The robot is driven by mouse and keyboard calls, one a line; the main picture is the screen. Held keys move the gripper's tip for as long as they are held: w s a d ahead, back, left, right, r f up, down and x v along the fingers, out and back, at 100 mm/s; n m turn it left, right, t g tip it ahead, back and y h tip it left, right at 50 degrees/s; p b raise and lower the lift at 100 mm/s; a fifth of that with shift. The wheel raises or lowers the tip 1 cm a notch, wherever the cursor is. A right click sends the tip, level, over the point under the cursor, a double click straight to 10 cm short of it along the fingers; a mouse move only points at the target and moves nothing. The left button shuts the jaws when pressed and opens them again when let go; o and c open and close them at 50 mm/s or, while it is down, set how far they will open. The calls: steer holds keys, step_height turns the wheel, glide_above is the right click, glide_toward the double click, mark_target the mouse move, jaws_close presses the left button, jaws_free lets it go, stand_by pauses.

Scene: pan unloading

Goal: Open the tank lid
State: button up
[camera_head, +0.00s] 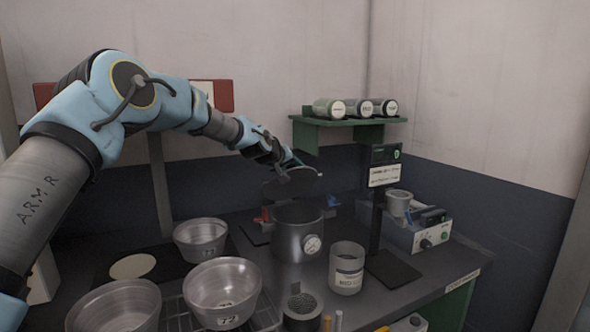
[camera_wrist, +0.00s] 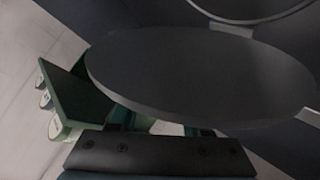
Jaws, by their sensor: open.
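Metal bowls (camera_head: 222,292) stand at the front left. A labelled beaker (camera_head: 346,268) is right of the tank, beside a black stand with a display (camera_head: 385,176). A green shelf (camera_head: 335,134) with canisters (camera_head: 357,107) hangs behind; it shows in the wrist view (camera_wrist: 75,95). A grey device (camera_head: 425,236) sits at right.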

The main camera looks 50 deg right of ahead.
mark_target(278, 175)
steer(key=shift+o, duration=1.3)
steer(key=shift+s+r, duration=0.1)
steer(key=b+v, duration=0.5)
steer(key=v, duration=0.5)
steer(key=shift+s+a+r, duration=0.1)
steer(key=shift+a, duration=0.3)
